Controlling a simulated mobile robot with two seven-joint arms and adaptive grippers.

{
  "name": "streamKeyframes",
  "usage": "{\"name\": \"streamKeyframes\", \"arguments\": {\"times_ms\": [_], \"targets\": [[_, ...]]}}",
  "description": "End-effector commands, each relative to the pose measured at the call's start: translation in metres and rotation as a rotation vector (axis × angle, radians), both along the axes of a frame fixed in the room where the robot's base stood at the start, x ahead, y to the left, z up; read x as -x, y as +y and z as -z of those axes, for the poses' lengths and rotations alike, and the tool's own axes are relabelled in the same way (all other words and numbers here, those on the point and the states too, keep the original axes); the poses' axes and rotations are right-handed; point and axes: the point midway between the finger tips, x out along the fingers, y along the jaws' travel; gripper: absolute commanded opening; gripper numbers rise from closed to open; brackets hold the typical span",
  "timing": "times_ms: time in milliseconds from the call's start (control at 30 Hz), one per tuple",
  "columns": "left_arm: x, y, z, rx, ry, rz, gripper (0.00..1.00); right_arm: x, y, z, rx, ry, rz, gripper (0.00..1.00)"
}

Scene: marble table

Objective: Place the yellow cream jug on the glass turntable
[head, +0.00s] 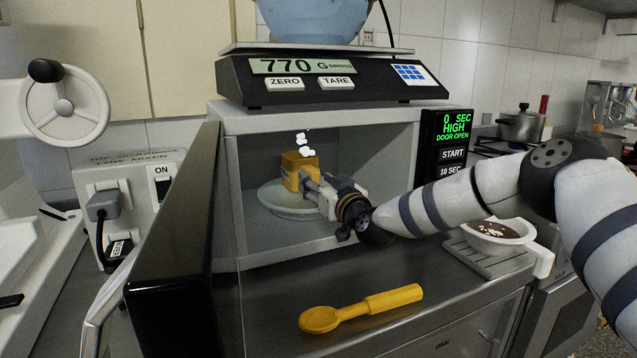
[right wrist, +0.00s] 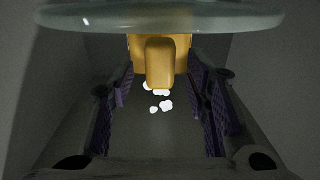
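The yellow cream jug (head: 299,168) is inside the open microwave and appears to stand upright on the round glass turntable (head: 288,207). My right gripper (head: 312,187) reaches into the microwave from the right, close to the jug. In the right wrist view, which looks upside down, the jug (right wrist: 160,58) has its handle toward the gripper. The finger pads of the right gripper (right wrist: 158,100) stand apart, one on each side, with gaps beside the handle. The turntable's rim (right wrist: 160,18) crosses the top of that view. My left gripper is out of view.
The open microwave door (head: 170,225) stands on the left. A scale (head: 325,78) with a blue bowl (head: 312,20) sits on top. A yellow spoon (head: 360,307) lies in front, and a white cup (head: 497,235) with dark contents stands right. White blobs (head: 304,145) float above the jug.

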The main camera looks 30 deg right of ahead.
Motion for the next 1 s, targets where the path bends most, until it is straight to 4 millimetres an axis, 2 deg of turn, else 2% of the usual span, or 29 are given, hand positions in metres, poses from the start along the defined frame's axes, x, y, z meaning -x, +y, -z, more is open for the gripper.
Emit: {"name": "streamKeyframes", "arguments": {"times_ms": [167, 267, 500, 600, 733, 1000], "targets": [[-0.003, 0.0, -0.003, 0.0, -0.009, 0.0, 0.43, 0.005, 0.0, -0.006, -0.001, -0.001, 0.0, 0.43], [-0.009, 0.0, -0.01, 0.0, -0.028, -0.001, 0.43, 0.026, 0.001, -0.009, -0.001, -0.004, -0.001, 0.43], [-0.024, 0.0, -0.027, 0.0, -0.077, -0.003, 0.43, 0.09, 0.003, -0.009, -0.002, -0.006, 0.0, 0.43], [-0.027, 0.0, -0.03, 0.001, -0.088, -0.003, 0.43, 0.108, 0.004, -0.006, -0.001, -0.004, 0.001, 0.43], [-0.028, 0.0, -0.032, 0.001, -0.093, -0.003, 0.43, 0.119, 0.005, -0.003, -0.001, -0.002, 0.001, 0.43], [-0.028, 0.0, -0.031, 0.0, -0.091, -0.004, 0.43, 0.12, 0.005, 0.0, 0.0, 0.001, 0.001, 0.43]]}}
